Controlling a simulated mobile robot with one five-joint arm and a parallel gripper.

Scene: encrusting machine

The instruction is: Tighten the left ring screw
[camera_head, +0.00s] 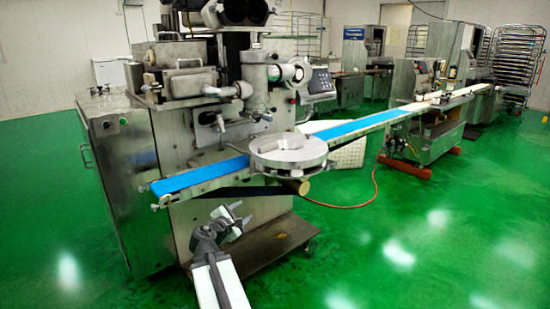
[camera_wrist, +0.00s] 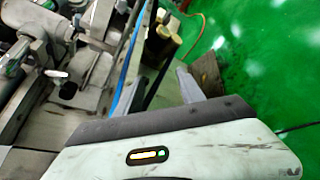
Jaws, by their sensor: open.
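The encrusting machine (camera_head: 190,120) stands at the left of the head view, with metal pipes and fittings (camera_head: 262,75) on its front. I cannot single out the left ring screw among these small fittings. My gripper (camera_head: 242,211) is open and empty, low in front of the machine, below the blue belt and apart from it. In the wrist view its two fingers (camera_wrist: 157,82) are spread, with nothing held between them. Metal fittings (camera_wrist: 68,82) of the machine show at the left of that view.
A blue conveyor belt (camera_head: 201,175) runs from the machine's front toward the back right. A round metal disc (camera_head: 288,148) sits over it, with a brownish cylinder (camera_head: 296,187) beneath. An orange hose (camera_head: 345,206) lies on the green floor (camera_head: 430,235). The floor at the front right is clear.

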